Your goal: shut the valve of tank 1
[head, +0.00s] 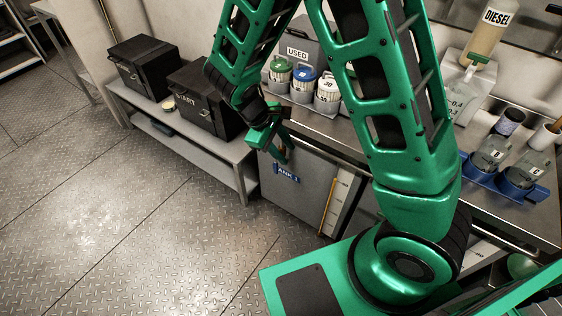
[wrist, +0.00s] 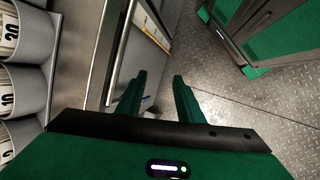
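The grey tank 1 (head: 301,198) stands under the metal bench in the head view. Its blue label (head: 288,174) is partly covered, showing "ANK 1". A yellow-edged level gauge (head: 329,208) is on its right side. I cannot make out the valve in either view. My gripper (head: 282,155) hangs in front of the tank's upper edge, above the label. In the wrist view my gripper (wrist: 161,78) points down with its two green fingers apart and nothing clearly held between them. Whether it touches the tank cannot be told.
The bench (head: 347,131) overhangs the tank and carries white filter canisters (head: 302,85) close to my arm. A low shelf with black boxes (head: 145,65) stands to the left. Blue holders with cups (head: 522,181) are on the right. The plated floor (head: 120,220) in front is clear.

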